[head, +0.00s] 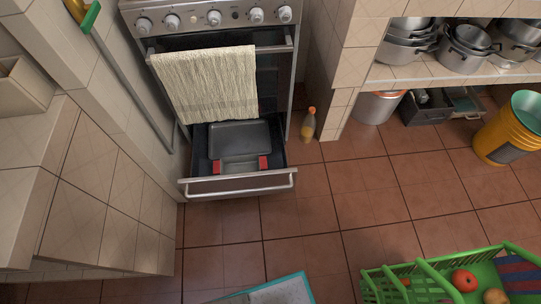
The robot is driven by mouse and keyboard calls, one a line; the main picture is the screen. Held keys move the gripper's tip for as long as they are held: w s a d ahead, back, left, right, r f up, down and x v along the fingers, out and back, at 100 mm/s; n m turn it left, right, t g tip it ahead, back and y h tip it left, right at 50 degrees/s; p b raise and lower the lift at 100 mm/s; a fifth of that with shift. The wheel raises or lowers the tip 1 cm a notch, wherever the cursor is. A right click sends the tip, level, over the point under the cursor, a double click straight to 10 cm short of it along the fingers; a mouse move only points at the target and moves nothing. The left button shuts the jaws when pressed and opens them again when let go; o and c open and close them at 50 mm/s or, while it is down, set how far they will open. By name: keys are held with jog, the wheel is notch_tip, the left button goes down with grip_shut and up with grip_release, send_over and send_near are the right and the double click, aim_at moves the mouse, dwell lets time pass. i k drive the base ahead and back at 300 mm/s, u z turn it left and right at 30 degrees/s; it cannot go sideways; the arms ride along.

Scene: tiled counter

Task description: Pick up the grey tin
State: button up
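A dark grey rectangular tin (240,135) sits in the pulled-out drawer (240,184) under the oven. It lies toward the drawer's back, below the hanging towel, and looks slightly tilted. In front of it is a lighter grey piece (239,167) with red parts at both sides; I cannot tell whether this is a separate dish. No other grey tin is clear in view. My gripper is not in view.
A cream towel (208,84) hangs from the oven handle. A bottle (308,125) stands right of the drawer. A green crate (437,272) with fruit and a teal-edged object (303,279) are at the bottom. The tiled floor before the drawer is clear.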

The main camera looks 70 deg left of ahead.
aim_at(245, 163)
jog(key=u, duration=2.55)
jog(key=k, duration=0.4)
jog(key=z, duration=0.65)
jog(key=i, duration=1.3)
jog(key=u, duration=0.7)
